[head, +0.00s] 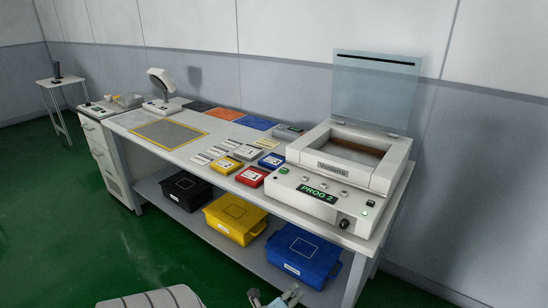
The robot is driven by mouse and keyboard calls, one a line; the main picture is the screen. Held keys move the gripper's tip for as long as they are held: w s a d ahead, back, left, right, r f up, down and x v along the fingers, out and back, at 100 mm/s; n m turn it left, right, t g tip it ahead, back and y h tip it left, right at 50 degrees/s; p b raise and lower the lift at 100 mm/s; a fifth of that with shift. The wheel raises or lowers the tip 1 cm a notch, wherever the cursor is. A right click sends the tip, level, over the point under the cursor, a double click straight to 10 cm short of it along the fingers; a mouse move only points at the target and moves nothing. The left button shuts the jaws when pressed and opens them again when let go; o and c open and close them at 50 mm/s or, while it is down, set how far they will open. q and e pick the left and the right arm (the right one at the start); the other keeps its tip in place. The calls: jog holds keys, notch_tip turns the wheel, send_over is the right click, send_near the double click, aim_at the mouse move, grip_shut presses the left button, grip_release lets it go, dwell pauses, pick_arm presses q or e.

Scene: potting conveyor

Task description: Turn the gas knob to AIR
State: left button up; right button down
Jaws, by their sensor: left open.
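A white machine (318,187) with a raised clear lid (376,90) stands on the right end of the bench. A black knob (344,224) sits low on the right of its front panel; its pointer and any AIR label are too small to read. A green display (317,193) on the panel reads PROG 2. My left gripper (291,295) is at the bottom edge, partly cut off. It is open, empty, and well below and left of the knob, apart from it. My right gripper is not in view.
The white bench (160,150) carries coloured boxes, cards, mats and a lamp-like magnifier (162,85). Black (186,190), yellow (236,219) and blue (303,255) bins stand on the lower shelf. A small stand (57,82) is far left.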

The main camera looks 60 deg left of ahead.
pick_arm(q)
jog(key=s+d+f+n+g+p, duration=0.1)
jog(key=s+f+n+g+p, duration=0.1)
jog(key=s+f, duration=0.4)
jog(key=shift+f+n+g+h, duration=0.3)
jog(key=shift+f+n+g, duration=0.2)
jog(key=shift+n, duration=0.8)
jog(key=shift+d, duration=0.1)
jog(key=s+d+f+n+g+h, duration=0.1)
jog(key=s+d+f+n, duration=0.3)
jog(key=s, duration=0.4)
jog(key=s+d+f+n+g+h, duration=0.1)
jog(key=s+d+f+n+g, duration=0.2)
jog(key=s+f, duration=0.4)
jog(key=s+d+f+n+g+h, duration=0.1)
jog(key=s+d+f+n+g, duration=0.2)
jog(key=s, duration=0.7)
jog(key=d+f+n, duration=0.2)
jog(key=d+n, duration=0.1)
jog(key=n, duration=0.1)
jog(key=shift+f+h, duration=0.15)
jog(key=shift+h, duration=0.15)
